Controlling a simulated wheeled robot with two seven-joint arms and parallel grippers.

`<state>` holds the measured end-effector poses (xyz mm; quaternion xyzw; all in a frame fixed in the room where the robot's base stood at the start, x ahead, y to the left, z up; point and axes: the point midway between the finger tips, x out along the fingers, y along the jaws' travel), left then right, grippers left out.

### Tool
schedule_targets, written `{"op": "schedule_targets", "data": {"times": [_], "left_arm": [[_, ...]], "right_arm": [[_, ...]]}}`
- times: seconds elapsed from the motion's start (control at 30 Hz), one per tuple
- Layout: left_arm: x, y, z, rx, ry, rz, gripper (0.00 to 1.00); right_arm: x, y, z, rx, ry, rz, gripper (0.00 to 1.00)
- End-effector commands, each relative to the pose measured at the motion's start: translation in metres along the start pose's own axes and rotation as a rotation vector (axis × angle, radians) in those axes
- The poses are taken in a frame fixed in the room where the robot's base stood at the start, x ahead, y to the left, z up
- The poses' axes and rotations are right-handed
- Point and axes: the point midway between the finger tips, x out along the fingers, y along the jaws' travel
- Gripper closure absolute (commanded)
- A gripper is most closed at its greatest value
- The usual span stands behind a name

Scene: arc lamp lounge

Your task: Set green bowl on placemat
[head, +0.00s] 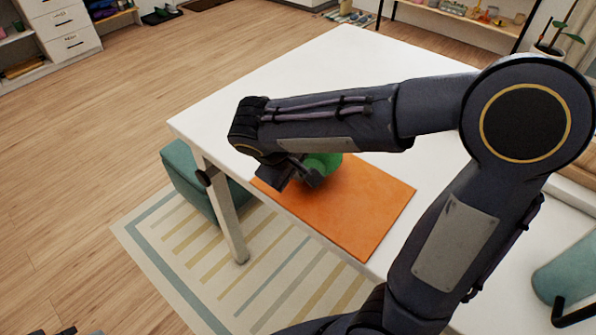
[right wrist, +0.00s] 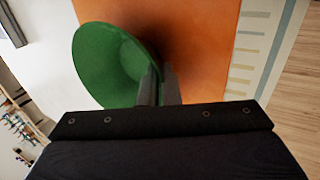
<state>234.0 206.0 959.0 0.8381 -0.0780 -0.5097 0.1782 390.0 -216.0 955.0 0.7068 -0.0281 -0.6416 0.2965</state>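The green bowl (head: 323,164) is over the orange placemat (head: 362,205), partly hidden behind my right arm in the head view. In the right wrist view the bowl (right wrist: 106,62) shows its open side, and its rim reaches the fingers. My right gripper (head: 305,177) is at the bowl's near edge. Its fingers (right wrist: 160,86) are close together with the bowl's wall between them. A dark shadow lies on the placemat (right wrist: 205,40) beside the bowl; I cannot tell if the bowl touches it. Only small dark parts, perhaps my left gripper (head: 68,331), show at the bottom left.
The white table (head: 300,75) is clear around the placemat. A teal stool (head: 188,185) stands by its left side, over a striped rug (head: 185,250). A teal object (head: 568,270) is at the right edge. Shelves and drawers (head: 72,35) stand at the back.

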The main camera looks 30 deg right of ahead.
Motion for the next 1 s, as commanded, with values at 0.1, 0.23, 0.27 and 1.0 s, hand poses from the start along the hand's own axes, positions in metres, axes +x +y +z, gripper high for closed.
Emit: {"op": "schedule_targets", "data": {"times": [0.1, 0.23, 0.27, 1.0], "left_arm": [[0.000, 0.000, 0.000, 0.000, 0.000, 0.000, 1.00], [0.003, -0.001, 0.002, 0.000, 0.000, 0.000, 1.00], [0.004, -0.002, 0.002, 0.000, 0.000, 0.000, 1.00], [-0.004, 0.002, -0.002, 0.000, 0.000, 0.000, 1.00]], "right_arm": [[-0.001, 0.001, 0.000, 0.001, 0.001, 0.001, 1.00], [0.003, -0.001, 0.000, 0.001, 0.000, 0.000, 1.00], [0.004, -0.002, 0.000, 0.000, 0.000, 0.000, 1.00], [-0.038, 0.001, -0.001, 0.000, 0.005, 0.000, 0.75]]}}
